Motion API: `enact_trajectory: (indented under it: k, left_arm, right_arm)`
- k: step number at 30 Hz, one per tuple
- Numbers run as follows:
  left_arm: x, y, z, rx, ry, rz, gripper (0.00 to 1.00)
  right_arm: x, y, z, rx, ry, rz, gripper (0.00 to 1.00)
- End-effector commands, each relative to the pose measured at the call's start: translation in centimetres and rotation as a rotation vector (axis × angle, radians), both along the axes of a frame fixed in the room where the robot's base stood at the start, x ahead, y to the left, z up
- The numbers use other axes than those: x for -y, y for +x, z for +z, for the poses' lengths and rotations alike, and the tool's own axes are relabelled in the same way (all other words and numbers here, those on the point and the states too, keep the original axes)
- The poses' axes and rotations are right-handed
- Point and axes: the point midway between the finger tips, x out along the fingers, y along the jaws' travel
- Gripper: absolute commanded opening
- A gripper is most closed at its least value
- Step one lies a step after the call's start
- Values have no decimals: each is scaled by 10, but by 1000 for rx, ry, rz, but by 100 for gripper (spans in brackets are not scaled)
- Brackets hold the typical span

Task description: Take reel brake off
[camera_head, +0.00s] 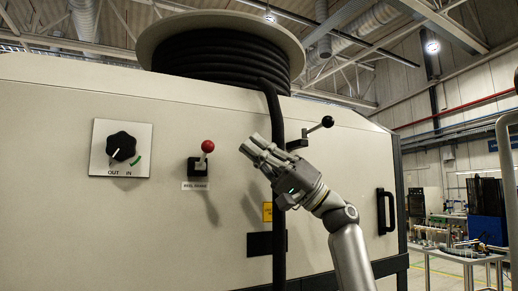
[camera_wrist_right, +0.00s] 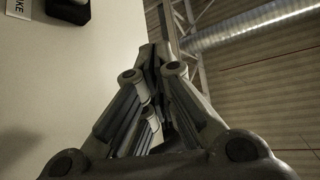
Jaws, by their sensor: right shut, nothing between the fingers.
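The reel brake lever has a red ball knob (camera_head: 208,146) on a short stem. It rises from a black base (camera_head: 197,166) on the beige panel, above a label (camera_head: 195,186) reading "REEL BRAKE". The stem tilts slightly right. My right gripper (camera_head: 246,146) is shut and empty, to the right of the red knob and apart from it. In the right wrist view the closed fingers (camera_wrist_right: 153,55) fill the middle, with part of the black base (camera_wrist_right: 68,12) and label at top left. The red knob is out of that view. My left gripper is not in view.
A hose reel (camera_head: 222,45) sits on top, its black hose (camera_head: 277,200) hanging down behind my right gripper. A black-knobbed lever (camera_head: 327,122) is just right of the gripper. An OUT/IN dial (camera_head: 121,147) is at left, a black handle (camera_head: 386,211) at right.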

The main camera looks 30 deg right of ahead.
Motion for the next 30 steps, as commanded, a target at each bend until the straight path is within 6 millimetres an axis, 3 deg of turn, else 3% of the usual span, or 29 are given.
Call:
enact_trajectory:
  k: [1, 8, 10, 18, 30]
  left_arm:
    - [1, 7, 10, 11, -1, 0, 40]
    - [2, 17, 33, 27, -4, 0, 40]
    - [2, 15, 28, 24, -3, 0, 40]
    - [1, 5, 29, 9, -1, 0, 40]
    - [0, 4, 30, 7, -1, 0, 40]
  right_arm:
    - [-9, 3, 14, 2, -1, 2, 0]
    - [-44, 21, 47, 1, -1, 0, 0]
    - [-47, 20, 34, -1, -3, -4, 0]
    - [-58, 8, 16, 1, -2, -2, 0]
    - [-62, 4, 10, 1, -1, -1, 0]
